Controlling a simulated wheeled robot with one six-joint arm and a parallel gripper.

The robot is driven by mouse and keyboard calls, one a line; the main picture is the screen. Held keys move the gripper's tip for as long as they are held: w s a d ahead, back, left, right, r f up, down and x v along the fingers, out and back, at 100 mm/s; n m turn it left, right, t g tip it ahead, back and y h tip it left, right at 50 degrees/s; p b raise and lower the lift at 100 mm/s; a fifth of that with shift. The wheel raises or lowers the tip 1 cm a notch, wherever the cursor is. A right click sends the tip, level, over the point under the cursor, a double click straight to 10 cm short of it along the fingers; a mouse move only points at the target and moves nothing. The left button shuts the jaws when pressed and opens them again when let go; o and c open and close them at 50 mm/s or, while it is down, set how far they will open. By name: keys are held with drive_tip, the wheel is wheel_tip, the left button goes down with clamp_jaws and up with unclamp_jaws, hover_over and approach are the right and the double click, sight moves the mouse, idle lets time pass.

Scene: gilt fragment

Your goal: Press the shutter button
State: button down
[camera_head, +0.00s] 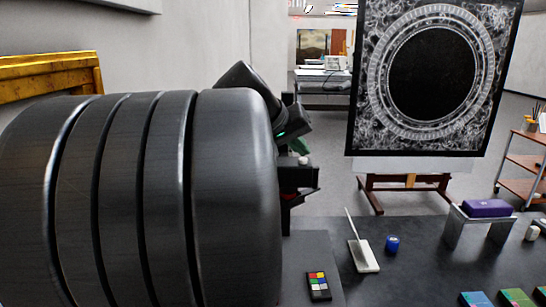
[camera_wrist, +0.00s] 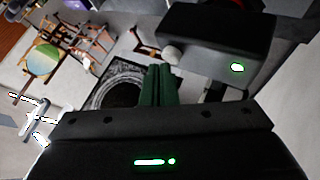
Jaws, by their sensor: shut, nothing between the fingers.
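The shutter button is a small pale rounded knob (camera_head: 303,160) at a black camera-like body (camera_head: 297,180), left of the easel in the head view. In the wrist view the knob (camera_wrist: 172,55) shows at the near left edge of the black box (camera_wrist: 220,45), which has a lit green light. My gripper (camera_head: 304,148) comes down from the upper left in the head view, its green fingertips just above the knob. In the wrist view its green fingers (camera_wrist: 160,70) are together and empty, tips close to the knob. I cannot tell whether they touch it.
A framed dark picture (camera_head: 434,75) stands on a wooden easel. The dark table (camera_head: 420,278) carries a colour chart (camera_head: 318,286), a white holder with a rod (camera_head: 363,256), a blue jar (camera_head: 392,243) and a purple block (camera_head: 487,208) on a metal stand. The head view's left half is blocked.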

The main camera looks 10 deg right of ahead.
drive_tip(key=shift+r, duration=0.55)
wheel_tip(320, 180, up, 5)
drive_tip(key=p, duration=0.4)
